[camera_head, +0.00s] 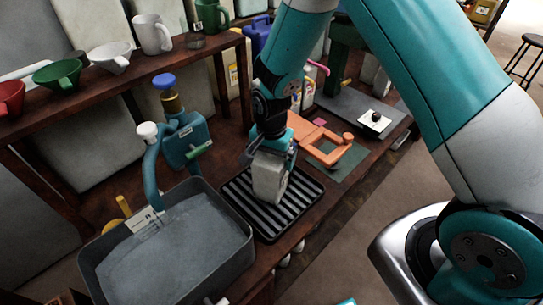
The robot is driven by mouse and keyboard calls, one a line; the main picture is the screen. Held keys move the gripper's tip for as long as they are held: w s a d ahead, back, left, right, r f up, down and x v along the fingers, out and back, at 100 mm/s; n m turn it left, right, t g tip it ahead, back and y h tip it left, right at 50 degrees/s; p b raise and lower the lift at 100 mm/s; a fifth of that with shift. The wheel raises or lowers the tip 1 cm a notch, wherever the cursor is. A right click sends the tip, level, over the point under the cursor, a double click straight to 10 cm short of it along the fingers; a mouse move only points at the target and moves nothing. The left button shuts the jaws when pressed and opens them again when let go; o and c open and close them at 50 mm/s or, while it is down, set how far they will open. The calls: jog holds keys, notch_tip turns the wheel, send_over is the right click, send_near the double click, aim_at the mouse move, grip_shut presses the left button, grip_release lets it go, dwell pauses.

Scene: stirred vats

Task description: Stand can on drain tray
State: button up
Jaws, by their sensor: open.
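The black ribbed drain tray (309,190) lies on the wooden bench, right of a dark basin. A pale grey can (268,184) is over the middle of the tray, and its lower end appears to rest on the ribs. It looks about upright, perhaps slightly tilted. My gripper (271,158) points down at the can's top from above, with the jaws open. The fingers and the can's upper part overlap in this view, so I cannot tell whether they touch.
The basin (247,246) holds grey material. An orange frame (330,151) lies right of the tray. A shelf (110,84) with funnels and jugs (151,34) is at the back left.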

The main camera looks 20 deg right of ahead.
notch_tip(320, 180, up, 12)
jog(key=b, duration=0.2)
jog(key=s+a+r+n+y, duration=0.2)
jog(key=s+r+n, duration=0.4)
jog(key=s, duration=0.5)
jog(key=s+a+r+n+y, duration=0.2)
jog(key=s+r+n, duration=0.5)
jog(key=s+n, duration=0.3)
jog(key=shift+s+a+r, duration=0.2)
jog(key=shift+s, duration=0.75)
